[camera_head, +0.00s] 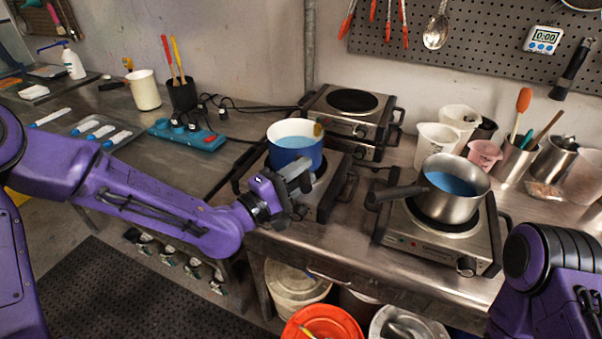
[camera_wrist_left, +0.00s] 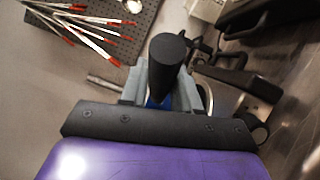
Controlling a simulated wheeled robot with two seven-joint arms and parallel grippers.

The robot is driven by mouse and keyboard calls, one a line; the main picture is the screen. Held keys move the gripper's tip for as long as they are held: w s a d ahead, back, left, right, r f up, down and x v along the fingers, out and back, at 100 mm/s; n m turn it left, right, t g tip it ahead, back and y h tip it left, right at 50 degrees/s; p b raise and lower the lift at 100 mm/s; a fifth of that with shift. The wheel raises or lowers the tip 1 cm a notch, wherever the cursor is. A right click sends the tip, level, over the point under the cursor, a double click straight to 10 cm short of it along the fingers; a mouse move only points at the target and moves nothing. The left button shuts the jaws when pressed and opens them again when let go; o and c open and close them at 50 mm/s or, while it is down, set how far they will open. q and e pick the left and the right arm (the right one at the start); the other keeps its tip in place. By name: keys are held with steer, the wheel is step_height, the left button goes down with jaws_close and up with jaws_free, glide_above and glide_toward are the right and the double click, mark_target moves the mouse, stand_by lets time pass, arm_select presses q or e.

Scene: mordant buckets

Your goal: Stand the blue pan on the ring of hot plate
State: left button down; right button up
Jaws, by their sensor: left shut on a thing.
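The blue pan (camera_head: 294,152), white inside with a tan spot on its rim, is upright over the middle hot plate (camera_head: 331,190). Part of that plate's dark ring shows at the pan's lower right. I cannot tell whether the pan's base touches the ring or hangs just above it. My left gripper (camera_head: 296,180) is in front of the pan, shut on its handle. In the left wrist view the black handle (camera_wrist_left: 167,52) stands between the grey fingers, with a sliver of blue below it. My right arm shows at lower right, but its gripper is out of view.
A steel saucepan (camera_head: 453,190) with blue liquid stands on the right hot plate (camera_head: 440,240), its handle pointing left. An empty hot plate (camera_head: 352,103) is behind. White beakers (camera_head: 436,145) and tool cups stand at right. A teal device (camera_head: 187,135) with cables lies at left.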

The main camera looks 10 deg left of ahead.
stand_by(0.3)
arm_select(q)
steer(key=c, duration=0.7)
jaws_free()
steer(key=shift+c, duration=0.2)
steer(key=shift+s+f, duration=0.1)
steer(key=shift+f, duration=0.1)
steer(key=p+v, duration=0.3)
steer(key=v, duration=0.7)
steer(key=shift+s, duration=0.3)
